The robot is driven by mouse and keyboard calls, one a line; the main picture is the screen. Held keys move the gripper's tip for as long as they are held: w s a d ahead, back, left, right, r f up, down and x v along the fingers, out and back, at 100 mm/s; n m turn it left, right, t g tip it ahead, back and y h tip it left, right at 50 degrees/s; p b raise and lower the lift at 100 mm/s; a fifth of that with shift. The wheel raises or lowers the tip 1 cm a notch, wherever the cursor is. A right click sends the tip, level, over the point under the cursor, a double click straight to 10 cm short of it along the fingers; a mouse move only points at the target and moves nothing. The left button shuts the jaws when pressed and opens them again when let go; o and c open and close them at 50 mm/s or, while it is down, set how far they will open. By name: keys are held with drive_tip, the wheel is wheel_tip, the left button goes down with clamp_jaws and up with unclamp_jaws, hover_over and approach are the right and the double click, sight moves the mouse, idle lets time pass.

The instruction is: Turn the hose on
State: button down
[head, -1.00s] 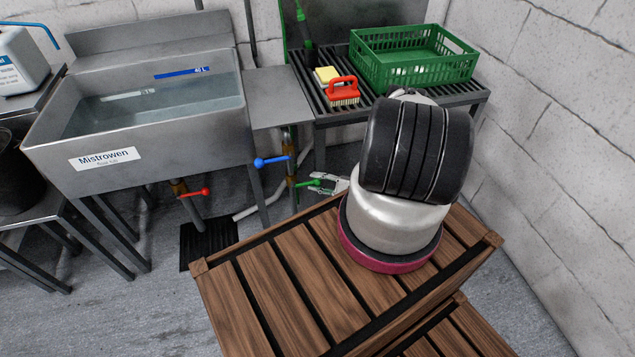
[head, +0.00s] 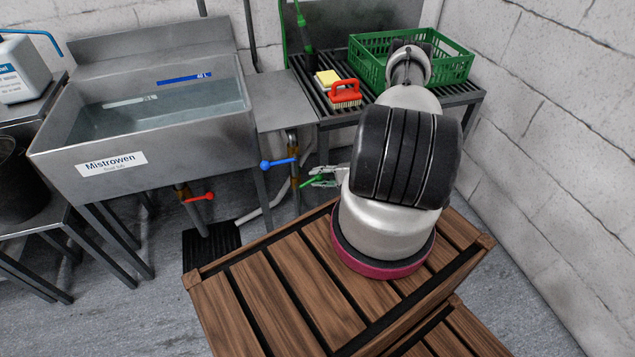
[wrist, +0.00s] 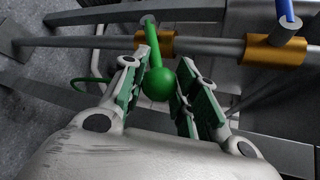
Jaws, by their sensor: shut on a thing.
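A green valve lever (head: 312,181) with a ball end shows on the pipework right of the sink, below the draining rack. In the wrist view the same green lever (wrist: 158,72) stands between my two green-padded fingers. My gripper (wrist: 160,88) is shut on this lever near its ball end. In the head view my gripper (head: 326,176) shows only in part, beside my arm. A blue lever (head: 279,163) sits on the pipe just above and left of the green one. A green and black hose nozzle (head: 304,32) hangs at the back wall.
A red lever (head: 199,197) is under the water-filled sink (head: 150,150). A green crate (head: 375,68), a red brush (head: 345,95) and a yellow sponge (head: 327,77) are on the rack. A wall closes the right side. Floor shows below the sink.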

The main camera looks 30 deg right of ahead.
sight(309, 181)
drive_tip(key=a+r+h, duration=0.1)
drive_tip(key=r+n+g+h, duration=0.1)
drive_tip(key=shift+w+a+r+g+h, duration=0.2)
drive_tip(key=shift+a+r+g+h, duration=0.05)
drive_tip(key=shift+a+g+h, duration=0.1)
drive_tip(key=shift+w+a+r+n+g+h, duration=0.1)
drive_tip(key=shift+a+r+n+g+h, duration=0.25)
drive_tip(key=shift+a+h, duration=0.25)
drive_tip(key=shift+w+a+r+n+g+h, duration=0.1)
drive_tip(key=shift+a+r+n+g+h, duration=0.2)
drive_tip(key=shift+h, duration=0.35)
drive_tip(key=shift+a, duration=0.1)
drive_tip(key=c, duration=1.1)
unclamp_jaws()
drive_tip(key=shift+o, duration=0.2)
drive_tip(key=shift+w, duration=0.1)
drive_tip(key=v, duration=1.2)
drive_tip(key=shift+c, duration=0.2)
